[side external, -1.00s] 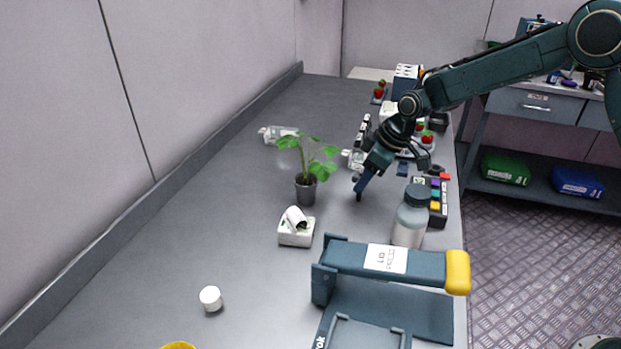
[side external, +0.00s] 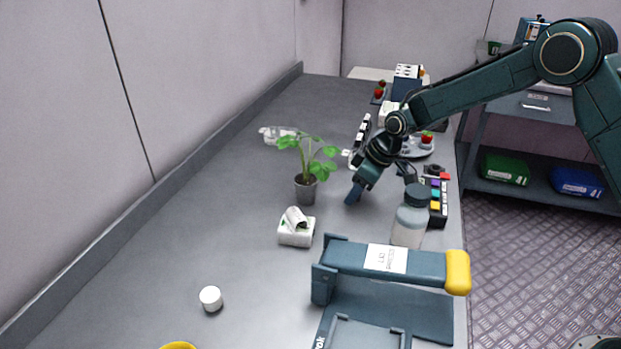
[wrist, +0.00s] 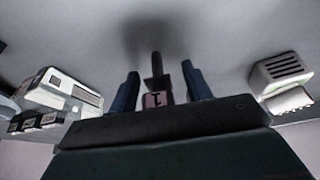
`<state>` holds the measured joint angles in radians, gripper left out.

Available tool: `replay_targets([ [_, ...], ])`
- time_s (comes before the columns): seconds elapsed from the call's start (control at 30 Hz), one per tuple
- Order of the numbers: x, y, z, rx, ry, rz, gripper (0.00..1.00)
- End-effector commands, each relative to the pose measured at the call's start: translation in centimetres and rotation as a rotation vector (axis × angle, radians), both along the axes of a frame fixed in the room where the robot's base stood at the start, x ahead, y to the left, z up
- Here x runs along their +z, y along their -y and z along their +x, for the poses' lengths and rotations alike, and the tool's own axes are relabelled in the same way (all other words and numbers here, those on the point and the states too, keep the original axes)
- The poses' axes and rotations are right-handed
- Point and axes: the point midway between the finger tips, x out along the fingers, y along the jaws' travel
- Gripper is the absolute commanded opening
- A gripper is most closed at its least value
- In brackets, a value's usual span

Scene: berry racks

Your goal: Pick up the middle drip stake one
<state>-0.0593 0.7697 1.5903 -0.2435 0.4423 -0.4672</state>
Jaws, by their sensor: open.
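In the wrist view a dark drip stake (wrist: 156,66) with a pinkish tag marked like a "1" (wrist: 155,99) stands between the two blue fingers of my gripper (wrist: 160,85). The fingers are open, with a gap visible on each side of the stake. In the side view my gripper (side external: 354,195) points down close to the grey bench, right of the potted plant (side external: 306,188). The stake cannot be made out there. No other stake is clear, so I cannot tell its place in a row.
A white box with a paper roll (side external: 296,232) stands in front of the plant. A grey-capped bottle (side external: 411,218) and a colored block rack (side external: 438,200) stand right of my gripper. A blue press with a yellow handle end (side external: 457,272) is nearer. The bench's left side is mostly clear.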

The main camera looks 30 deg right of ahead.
Motion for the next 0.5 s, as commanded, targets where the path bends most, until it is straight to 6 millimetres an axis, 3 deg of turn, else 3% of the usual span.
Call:
replay_targets([
  [0.07,0.01,0.00,0.00,0.000,0.000,0.000,0.47],
  [0.3,0.02,0.00,-0.01,0.000,0.000,0.000,0.02],
  [0.5,0.02,0.00,-0.01,0.000,0.000,0.000,0.02],
])
